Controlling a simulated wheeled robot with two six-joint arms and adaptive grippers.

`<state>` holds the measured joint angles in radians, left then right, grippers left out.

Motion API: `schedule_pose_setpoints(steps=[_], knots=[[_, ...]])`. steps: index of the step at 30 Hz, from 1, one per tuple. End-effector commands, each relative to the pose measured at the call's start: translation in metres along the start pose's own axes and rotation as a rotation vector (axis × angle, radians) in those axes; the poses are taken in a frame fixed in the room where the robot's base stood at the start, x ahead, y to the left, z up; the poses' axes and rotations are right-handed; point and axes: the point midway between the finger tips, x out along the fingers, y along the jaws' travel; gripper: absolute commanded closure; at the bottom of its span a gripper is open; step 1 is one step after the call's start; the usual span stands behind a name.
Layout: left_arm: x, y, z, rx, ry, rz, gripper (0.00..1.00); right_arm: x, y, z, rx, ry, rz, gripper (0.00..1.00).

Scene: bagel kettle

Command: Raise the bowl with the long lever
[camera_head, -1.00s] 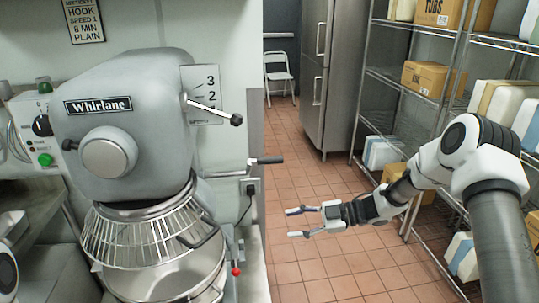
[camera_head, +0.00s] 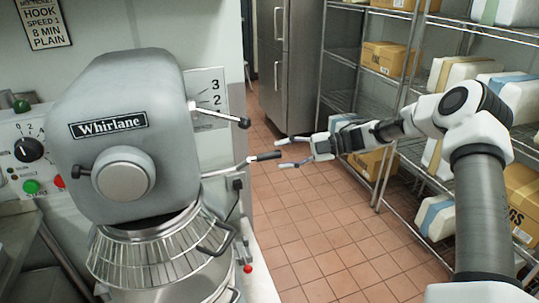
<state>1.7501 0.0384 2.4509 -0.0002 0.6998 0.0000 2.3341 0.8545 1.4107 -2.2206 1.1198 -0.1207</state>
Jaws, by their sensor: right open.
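The grey Whirlane mixer (camera_head: 150,75) stands at the left. Its steel bowl (camera_head: 170,284) is below the wire guard (camera_head: 150,255), cut off by the bottom edge. The long lever (camera_head: 262,157) sticks out to the right from the mixer's side, a metal rod with a black grip. My right gripper (camera_head: 279,154) is open and empty, pointing left. The end of the black grip shows between its fingertips in the picture; I cannot tell whether they touch. My left gripper is not in view.
A shorter speed lever with a black knob (camera_head: 244,122) sits above the long lever. A red-knobbed lever (camera_head: 248,269) is lower down. Wire shelves (camera_head: 400,85) with boxes stand at the right. The tiled floor (camera_head: 320,225) between is clear.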

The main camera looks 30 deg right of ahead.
Motion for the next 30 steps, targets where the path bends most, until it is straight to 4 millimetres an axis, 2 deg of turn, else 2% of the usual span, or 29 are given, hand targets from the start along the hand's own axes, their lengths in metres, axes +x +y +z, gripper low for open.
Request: schedule_pose_setpoints(steps=[3, 6, 13, 14, 15, 18, 26, 30], knots=[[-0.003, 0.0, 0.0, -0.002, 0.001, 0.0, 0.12, 0.021, 0.0, -0.001, 0.001, 0.001, -0.005, 0.51], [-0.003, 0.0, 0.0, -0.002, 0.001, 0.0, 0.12, 0.031, 0.0, 0.0, 0.001, 0.001, -0.002, 0.51], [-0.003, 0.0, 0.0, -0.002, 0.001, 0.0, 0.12, 0.033, 0.0, 0.0, 0.0, 0.0, 0.0, 0.51], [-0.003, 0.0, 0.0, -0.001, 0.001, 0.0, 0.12, 0.033, 0.0, 0.0, 0.0, 0.0, -0.001, 0.55], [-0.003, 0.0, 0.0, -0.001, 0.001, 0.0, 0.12, 0.033, 0.0, 0.0, 0.0, 0.0, -0.001, 0.69], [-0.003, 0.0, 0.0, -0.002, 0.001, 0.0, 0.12, 0.033, 0.0, 0.0, 0.0, 0.0, -0.001, 1.0], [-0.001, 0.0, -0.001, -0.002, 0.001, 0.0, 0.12, 0.034, -0.002, 0.001, -0.003, 0.001, -0.001, 1.0], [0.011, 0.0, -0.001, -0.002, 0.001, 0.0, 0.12, 0.038, -0.008, 0.005, -0.022, 0.002, 0.006, 1.0]])
